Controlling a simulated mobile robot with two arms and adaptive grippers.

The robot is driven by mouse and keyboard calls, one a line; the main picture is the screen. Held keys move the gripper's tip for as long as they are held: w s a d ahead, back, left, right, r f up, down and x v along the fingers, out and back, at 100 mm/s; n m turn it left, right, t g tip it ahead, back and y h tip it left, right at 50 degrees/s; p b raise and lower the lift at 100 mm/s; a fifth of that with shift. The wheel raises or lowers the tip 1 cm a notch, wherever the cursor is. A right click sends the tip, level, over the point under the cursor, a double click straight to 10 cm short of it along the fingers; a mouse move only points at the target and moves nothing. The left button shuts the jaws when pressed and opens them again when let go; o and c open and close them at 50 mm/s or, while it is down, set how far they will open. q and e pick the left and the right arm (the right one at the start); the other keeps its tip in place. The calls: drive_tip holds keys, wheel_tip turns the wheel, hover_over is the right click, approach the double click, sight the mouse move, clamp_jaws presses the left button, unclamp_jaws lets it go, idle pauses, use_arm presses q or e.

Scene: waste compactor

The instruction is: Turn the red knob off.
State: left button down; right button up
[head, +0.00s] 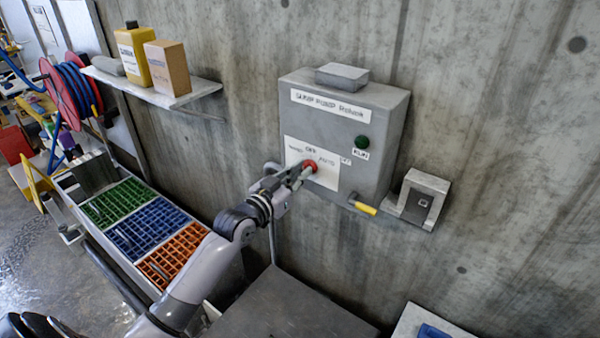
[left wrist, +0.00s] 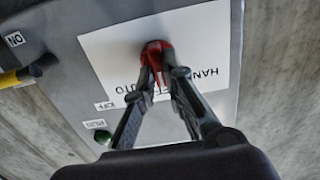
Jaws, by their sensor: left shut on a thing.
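The red knob (head: 310,166) sits on a white label plate (head: 328,178) on the front of a grey control box (head: 345,104) fixed to the concrete wall. In the left wrist view the red knob (left wrist: 155,55) shows between the fingertips, and the plate around it reads HAND and AUTO upside down. My left gripper (head: 303,172) is shut on the red knob; it also shows in the left wrist view (left wrist: 160,78). The knob's exact pointing direction is partly hidden by the fingers. My right gripper is not in view.
A green button (head: 362,142) and a yellow-handled lever (head: 364,208) are on the box. A grey bracket (head: 418,199) is mounted to the right. A shelf (head: 150,92) with containers, colored bins (head: 145,228) and a grey surface (head: 290,308) lie left and below.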

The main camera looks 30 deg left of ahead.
use_arm(q)
drive_tip(key=c, duration=1.7)
unclamp_jaws()
drive_tip(key=shift+o, duration=0.2)
drive_tip(key=s+a, duration=0.1)
drive_tip(key=s, duration=1.1)
drive_tip(key=shift+a, duration=0.35)
drive_tip(key=shift+w, duration=0.1)
